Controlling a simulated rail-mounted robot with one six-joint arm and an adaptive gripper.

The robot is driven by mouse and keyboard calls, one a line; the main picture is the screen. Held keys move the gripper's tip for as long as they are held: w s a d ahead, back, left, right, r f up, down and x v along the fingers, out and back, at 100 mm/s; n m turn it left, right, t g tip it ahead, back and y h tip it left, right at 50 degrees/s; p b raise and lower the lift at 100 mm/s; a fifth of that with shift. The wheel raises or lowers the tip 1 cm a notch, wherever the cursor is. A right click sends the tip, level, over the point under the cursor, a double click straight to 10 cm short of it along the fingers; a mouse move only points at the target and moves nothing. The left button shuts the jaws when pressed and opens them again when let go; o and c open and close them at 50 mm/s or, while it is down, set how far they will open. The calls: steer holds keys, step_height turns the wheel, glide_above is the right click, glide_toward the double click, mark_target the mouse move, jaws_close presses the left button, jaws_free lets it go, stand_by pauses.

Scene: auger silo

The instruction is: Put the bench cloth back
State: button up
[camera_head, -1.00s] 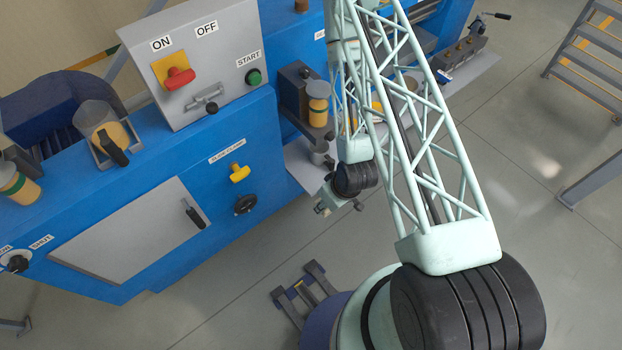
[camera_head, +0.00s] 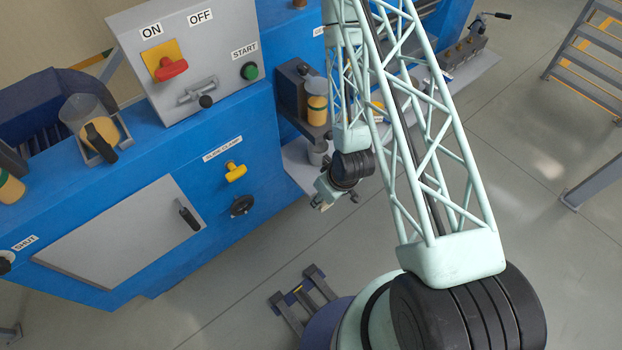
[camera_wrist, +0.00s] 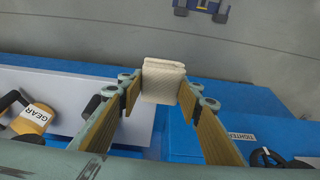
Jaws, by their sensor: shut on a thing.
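The bench cloth (camera_wrist: 163,84) is a folded cream pad between my fingertips in the wrist view. My gripper (camera_wrist: 161,90) is shut on it. In the head view my gripper (camera_head: 326,192) hangs in front of the blue machine (camera_head: 265,165), by the edge of a light grey shelf (camera_head: 300,170). I cannot make out the cloth in the head view. The wrist view shows the blue machine (camera_wrist: 260,112) below the cloth and grey floor beyond it.
The floor (camera_head: 235,300) in front is largely open.

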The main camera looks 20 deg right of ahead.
steer(key=shift+w+f+b, duration=0.2)
steer(key=shift+w+b, duration=0.4)
steer(key=shift+b, duration=0.7)
steer(key=w+b, duration=0.1)
steer(key=b, duration=0.2)
steer(key=shift+w+b, duration=0.15)
steer(key=shift+b, duration=0.25)
steer(key=w+b, duration=0.3)
steer(key=b, duration=0.1)
glide_above(309, 179)
steer(key=s, duration=0.1)
steer(key=shift+s+d+f, duration=0.1)
steer(key=shift+d+f, duration=0.1)
steer(key=shift+f, duration=0.2)
steer(key=shift+f+b, duration=0.6)
steer(key=shift+f, duration=1.15)
steer(key=shift+f, duration=0.2)
steer(key=o, duration=0.8)
steer(key=shift+o, duration=0.2)
